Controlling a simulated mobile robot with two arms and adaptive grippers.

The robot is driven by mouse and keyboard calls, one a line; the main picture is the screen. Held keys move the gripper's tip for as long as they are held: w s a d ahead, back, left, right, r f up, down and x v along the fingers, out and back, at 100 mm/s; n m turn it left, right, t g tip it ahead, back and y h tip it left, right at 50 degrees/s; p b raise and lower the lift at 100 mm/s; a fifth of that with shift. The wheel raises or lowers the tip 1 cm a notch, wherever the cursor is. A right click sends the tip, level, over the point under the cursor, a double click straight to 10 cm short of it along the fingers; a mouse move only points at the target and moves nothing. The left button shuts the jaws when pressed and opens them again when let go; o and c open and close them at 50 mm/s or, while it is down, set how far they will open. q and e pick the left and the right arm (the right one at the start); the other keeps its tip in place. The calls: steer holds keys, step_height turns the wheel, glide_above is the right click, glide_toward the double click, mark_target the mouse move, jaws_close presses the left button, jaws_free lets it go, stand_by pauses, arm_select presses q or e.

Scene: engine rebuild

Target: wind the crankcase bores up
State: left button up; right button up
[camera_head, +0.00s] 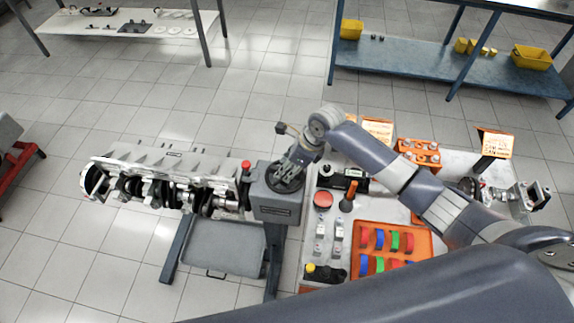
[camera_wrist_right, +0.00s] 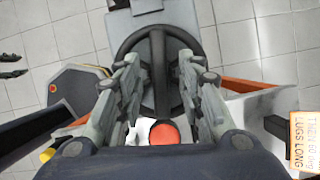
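The grey crankcase (camera_head: 170,163) is held on the stand at left. Its open side with the crankshaft (camera_head: 170,193) faces the front, toward me. The stand's gearbox (camera_head: 277,206) is at its right end and carries a dark handwheel (camera_head: 287,176), also seen in the right wrist view (camera_wrist_right: 157,108). My right gripper (camera_head: 298,157) is at the handwheel. In the wrist view its fingers (camera_wrist_right: 158,60) are spread apart over the wheel, with a spoke visible between them. Whether they touch the wheel is unclear.
A tray (camera_head: 222,248) hangs under the crankcase between the stand's legs. The bench at right holds an orange tray (camera_head: 428,243) of coloured bearing shells, a red-topped part (camera_head: 323,200) and orange racks. Blue shelving (camera_head: 445,65) stands behind, with open floor between.

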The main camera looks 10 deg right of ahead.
steer(key=shift+w+a+f, duration=0.1)
steer(key=shift+f, duration=0.15)
jaws_close()
steer(key=shift+n, duration=0.3)
